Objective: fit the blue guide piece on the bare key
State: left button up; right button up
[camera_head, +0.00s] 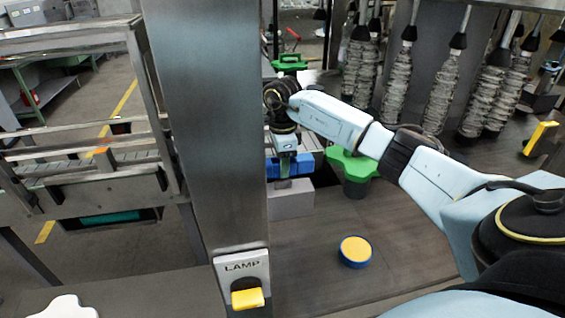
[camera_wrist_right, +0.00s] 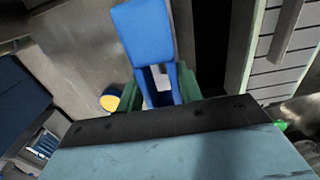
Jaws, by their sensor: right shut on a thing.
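The blue guide piece (camera_head: 304,164) is in my right gripper (camera_head: 284,166), above a pale grey block on the bench. In the right wrist view the blue guide piece (camera_wrist_right: 143,32) reaches out from between the green fingers of my right gripper (camera_wrist_right: 160,92), which is shut on it. A light slot or gap shows in the blue piece near the fingers. I cannot make out the bare key; the gripper and the blue piece may hide it. My left gripper is not in view.
The pale grey block (camera_head: 290,202) sits below the gripper. A steel post (camera_head: 205,130) with a LAMP switch (camera_head: 243,280) stands just left. A green-topped pot (camera_head: 354,172) stands to the right, and a yellow-topped blue disc (camera_head: 355,251) lies nearer. The front bench is mostly clear.

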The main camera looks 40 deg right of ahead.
jog(key=shift+f+b, duration=0.3)
jog(key=shift+f, duration=0.05)
jog(key=shift+f+b, duration=1.4)
jog(key=shift+f, duration=0.7)
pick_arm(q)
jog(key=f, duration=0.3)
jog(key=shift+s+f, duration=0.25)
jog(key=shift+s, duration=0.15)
pick_arm(e)
jog(key=o, duration=1.2)
jog(key=shift+r, duration=0.1)
pick_arm(q)
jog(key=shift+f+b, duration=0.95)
jog(key=shift+b, duration=0.05)
pick_arm(e)
notch_tip(320, 180, up, 13)
jog(key=shift+r, duration=0.15)
